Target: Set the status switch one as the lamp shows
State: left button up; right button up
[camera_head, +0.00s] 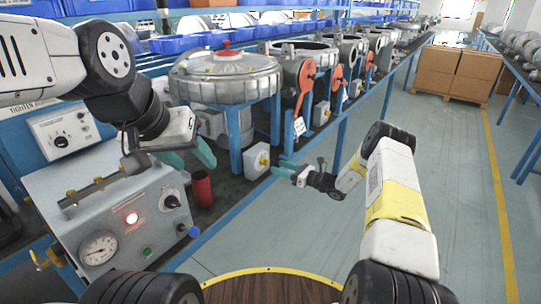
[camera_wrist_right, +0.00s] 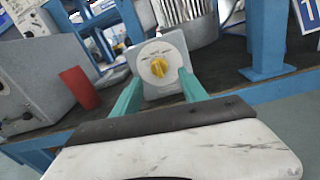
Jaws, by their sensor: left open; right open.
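A lamp (camera_head: 132,218) glows red on the sloped face of the grey panel box at the lower left. A small grey switch box (camera_head: 257,160) with a yellow knob (camera_head: 263,160) stands at the bench edge; its label is too small to read. In the right wrist view, the yellow knob (camera_wrist_right: 158,67) sits on a pale round dial, and its exact setting is unclear. My right gripper (camera_head: 282,172) is open, with its teal fingers pointing at this box and the knob between them in the wrist view. My left gripper (camera_head: 196,157) is open and empty above the panel box.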

aim_at(265, 162)
jog(key=x, duration=0.5)
jog(key=shift+w+a, duration=0.2)
jog(key=shift+a, duration=0.15)
grip_shut()
